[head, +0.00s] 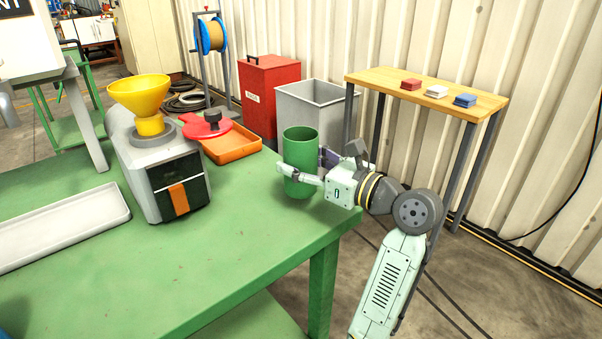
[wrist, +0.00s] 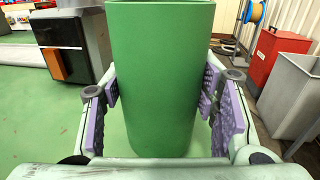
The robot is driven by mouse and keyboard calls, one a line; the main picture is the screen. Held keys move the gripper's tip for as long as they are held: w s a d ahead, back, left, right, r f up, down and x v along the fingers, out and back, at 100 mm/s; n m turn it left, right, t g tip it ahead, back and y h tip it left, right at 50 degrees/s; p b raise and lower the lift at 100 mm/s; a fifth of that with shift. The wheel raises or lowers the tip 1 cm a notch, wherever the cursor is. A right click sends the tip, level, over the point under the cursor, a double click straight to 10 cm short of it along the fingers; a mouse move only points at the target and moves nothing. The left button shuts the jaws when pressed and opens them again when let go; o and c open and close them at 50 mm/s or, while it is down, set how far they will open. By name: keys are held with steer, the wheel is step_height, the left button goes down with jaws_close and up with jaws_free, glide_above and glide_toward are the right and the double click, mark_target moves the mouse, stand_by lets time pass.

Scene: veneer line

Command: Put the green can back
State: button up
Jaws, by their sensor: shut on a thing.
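The green can (head: 300,150) is an open-topped cylinder, upright at the right end of the green table (head: 240,240). My gripper (head: 303,174) reaches in from the right and is shut around the can's lower half. In the wrist view the can (wrist: 160,75) fills the middle, with a purple-padded finger of my gripper (wrist: 160,105) on each side. The can's base is at or just above the table top; I cannot tell whether it touches.
A grey machine (head: 160,165) with a yellow funnel (head: 140,95) stands left of the can. An orange tray (head: 232,145) with a red round item lies behind. A grey bin (head: 315,105), red box (head: 270,95) and wooden shelf table (head: 430,92) with small blocks stand beyond. The front table top is clear.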

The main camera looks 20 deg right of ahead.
steer(key=shift+f, duration=1.45)
steer(key=shift+f, duration=0.2)
steer(key=o, duration=1.5)
steer(key=shift+c, duration=0.2)
steer(key=shift+r, duration=0.1)
steer(key=shift+s+d, duration=0.25)
steer(key=shift+s, duration=0.1)
steer(key=b+v, duration=0.1)
steer(key=v, duration=1)
steer(key=shift+s, duration=0.15)
